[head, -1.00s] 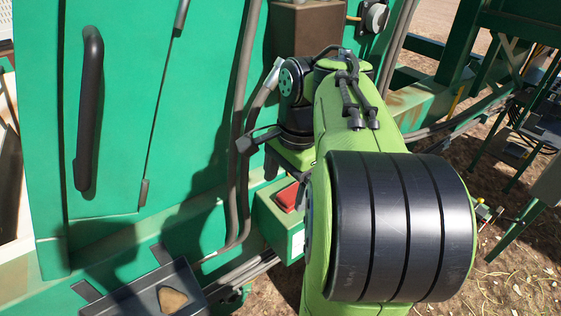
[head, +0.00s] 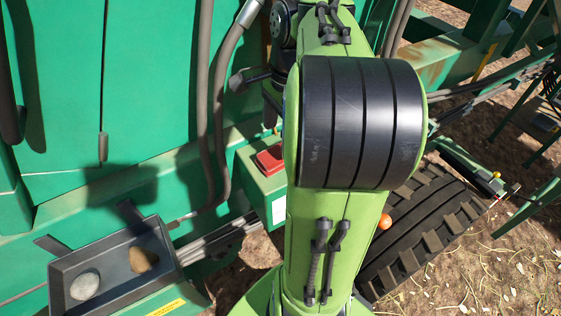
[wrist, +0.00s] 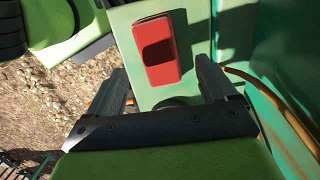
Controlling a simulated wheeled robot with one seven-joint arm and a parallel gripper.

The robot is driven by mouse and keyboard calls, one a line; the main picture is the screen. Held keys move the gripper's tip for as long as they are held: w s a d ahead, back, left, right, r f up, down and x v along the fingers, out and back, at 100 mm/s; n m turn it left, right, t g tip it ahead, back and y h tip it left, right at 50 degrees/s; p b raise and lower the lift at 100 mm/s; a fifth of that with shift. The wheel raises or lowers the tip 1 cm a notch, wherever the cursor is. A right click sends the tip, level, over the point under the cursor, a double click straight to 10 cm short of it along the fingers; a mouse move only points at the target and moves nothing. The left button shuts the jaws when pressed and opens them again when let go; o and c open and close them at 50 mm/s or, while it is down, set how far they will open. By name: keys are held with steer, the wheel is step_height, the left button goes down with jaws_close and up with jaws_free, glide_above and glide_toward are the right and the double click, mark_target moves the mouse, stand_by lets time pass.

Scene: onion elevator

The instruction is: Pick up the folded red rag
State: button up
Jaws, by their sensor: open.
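The folded red rag (head: 269,160) lies on top of a green box (head: 255,186) beside the green machine wall. In the wrist view the rag (wrist: 158,48) is a red block on the pale green box top, with a dark shadow across its middle. My gripper (wrist: 161,66) is open and empty. Its two fingers stand apart, with the rag beyond and between their tips, and no contact shows. In the head view my arm hides most of the gripper, close above the box.
Hoses (head: 218,90) run down the wall just left of the box. A dark tray (head: 118,262) with two stones stands at lower left. A large tyre (head: 425,225) and an orange ball (head: 385,221) are right of my arm. Bare ground lies at right.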

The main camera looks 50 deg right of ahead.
mark_target(280, 151)
steer(key=f, duration=0.1)
steer(key=f+b, duration=0.1)
steer(key=f, duration=0.1)
steer(key=f+b, duration=0.1)
steer(key=shift+a+f, duration=0.25)
steer(key=shift+a, duration=0.05)
steer(key=shift+d, duration=0.1)
steer(key=shift+r, duration=0.1)
steer(key=shift+c, duration=0.5)
steer(key=c, duration=1)
